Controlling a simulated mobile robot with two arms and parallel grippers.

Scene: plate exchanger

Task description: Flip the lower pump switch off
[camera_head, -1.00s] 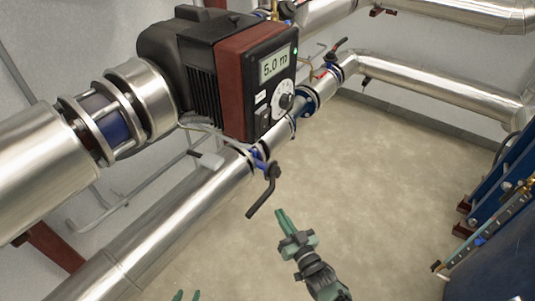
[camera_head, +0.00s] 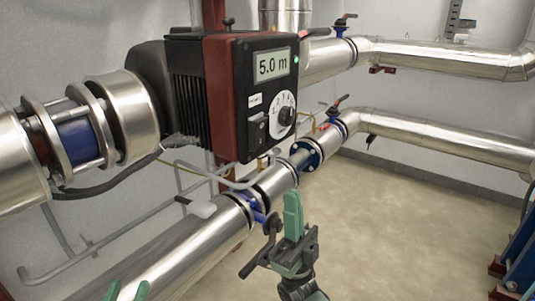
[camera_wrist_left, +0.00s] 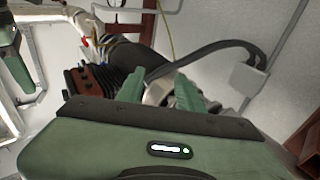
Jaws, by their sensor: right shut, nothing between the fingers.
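A pump with a dark red and black control box (camera_head: 222,95) hangs in the upper middle of the head view. Its face reads 5.0 m beside a green light. A black rocker switch (camera_head: 259,131) sits below the display, left of a white dial with a black knob (camera_head: 286,116). I cannot tell the switch's position. My right gripper (camera_head: 293,212) is shut and empty, fingers pointing up, below the control box and apart from it in the picture. My left gripper (camera_head: 126,291) shows only its fingertips at the bottom edge; the left wrist view shows its fingers (camera_wrist_left: 158,92) apart and empty.
A silver pipe (camera_head: 185,245) runs diagonally below the pump, with a blue valve and black lever (camera_head: 266,247) close to my right gripper. More pipes (camera_head: 430,133) line the back wall.

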